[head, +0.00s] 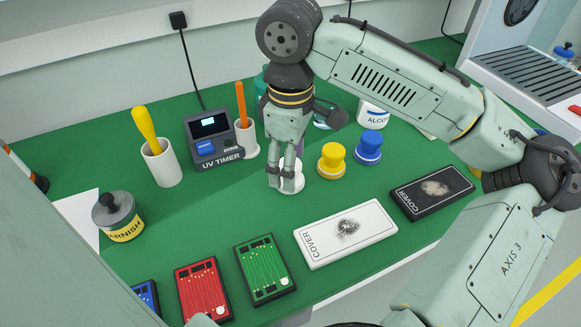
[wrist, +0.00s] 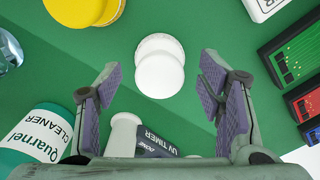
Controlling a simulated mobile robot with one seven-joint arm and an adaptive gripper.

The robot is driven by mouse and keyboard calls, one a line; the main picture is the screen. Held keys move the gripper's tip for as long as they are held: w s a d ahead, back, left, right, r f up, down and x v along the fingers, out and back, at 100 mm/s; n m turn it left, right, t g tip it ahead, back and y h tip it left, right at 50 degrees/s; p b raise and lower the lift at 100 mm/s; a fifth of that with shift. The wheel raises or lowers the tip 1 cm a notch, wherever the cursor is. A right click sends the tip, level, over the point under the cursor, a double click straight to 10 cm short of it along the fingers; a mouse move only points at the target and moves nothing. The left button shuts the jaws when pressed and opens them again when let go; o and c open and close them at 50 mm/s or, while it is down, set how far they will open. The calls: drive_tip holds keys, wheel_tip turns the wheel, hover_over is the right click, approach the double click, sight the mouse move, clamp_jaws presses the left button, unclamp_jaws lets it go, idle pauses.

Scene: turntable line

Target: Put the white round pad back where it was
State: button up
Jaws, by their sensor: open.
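The white round pad (head: 299,183) stands upright on the green table, to the left of the yellow pad, partly hidden by my gripper in the head view. In the wrist view the white pad (wrist: 160,72) shows whole from above, with a round knob over a wider base. My gripper (head: 281,186) is right over it, pointing down. In the wrist view my gripper (wrist: 161,70) is open, with one finger on each side of the pad and a gap to both. Nothing is held.
The yellow pad (head: 331,161) and blue pad (head: 368,148) stand close to the right. The UV timer (head: 213,139) and a white cup (head: 246,139) are behind left. The white cover (head: 310,242), black cover (head: 408,200) and green board (head: 263,268) lie in front. Green table is bare left of the gripper.

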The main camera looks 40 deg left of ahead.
wheel_tip(320, 180, up, 10)
idle(0.3)
